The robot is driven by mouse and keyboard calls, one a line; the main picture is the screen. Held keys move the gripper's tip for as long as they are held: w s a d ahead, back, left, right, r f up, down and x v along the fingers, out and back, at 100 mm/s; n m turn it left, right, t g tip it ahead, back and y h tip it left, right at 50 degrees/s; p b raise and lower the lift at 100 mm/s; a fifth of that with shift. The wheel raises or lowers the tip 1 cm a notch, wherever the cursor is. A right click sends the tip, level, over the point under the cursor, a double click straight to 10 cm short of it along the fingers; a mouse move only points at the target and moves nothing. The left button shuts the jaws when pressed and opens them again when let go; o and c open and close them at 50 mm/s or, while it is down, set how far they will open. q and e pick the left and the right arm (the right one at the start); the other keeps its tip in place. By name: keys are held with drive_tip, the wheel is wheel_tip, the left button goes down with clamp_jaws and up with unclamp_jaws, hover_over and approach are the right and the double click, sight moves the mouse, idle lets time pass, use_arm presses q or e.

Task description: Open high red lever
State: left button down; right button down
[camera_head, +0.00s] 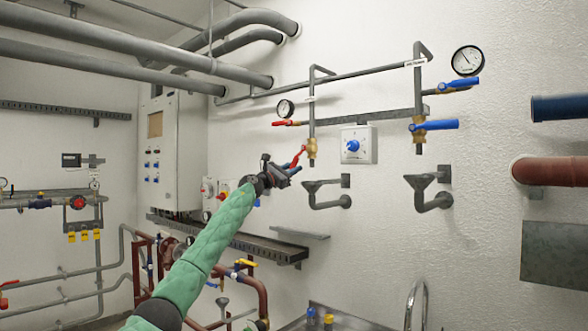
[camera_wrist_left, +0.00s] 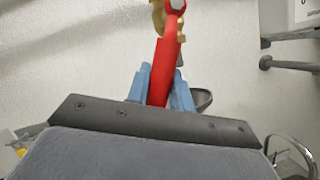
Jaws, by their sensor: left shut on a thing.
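A red lever (camera_head: 299,155) sits on a brass valve (camera_head: 312,149) at the bottom of a vertical grey pipe in the head view. It slants down and left from the valve. My left gripper (camera_head: 293,166) is at the lever's lower end. In the left wrist view, the blue fingertips of the gripper (camera_wrist_left: 161,87) are shut on the red lever (camera_wrist_left: 165,70), one on each side. The brass valve (camera_wrist_left: 158,17) shows at the top there. Another red lever (camera_head: 281,123) lies roughly level higher up, below a small gauge (camera_head: 285,108). My right gripper is not in view.
Two blue-handled valves (camera_head: 434,125) and a large gauge (camera_head: 467,60) are to the right. A white box with a blue knob (camera_head: 353,145) is on the wall close to the lever. Grey drain funnels (camera_head: 322,186) stick out below. A grey cabinet (camera_head: 172,145) stands left.

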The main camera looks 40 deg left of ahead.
use_arm(q)
drive_tip(key=shift+d+f+n, duration=0.2)
drive_tip(key=shift+d+n, duration=0.15)
drive_tip(key=shift+n, duration=0.25)
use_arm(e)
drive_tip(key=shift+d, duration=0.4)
use_arm(q)
drive_tip(key=shift+y, duration=0.3)
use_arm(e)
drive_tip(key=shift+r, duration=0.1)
use_arm(q)
drive_tip(key=c, duration=1.2)
unclamp_jaws()
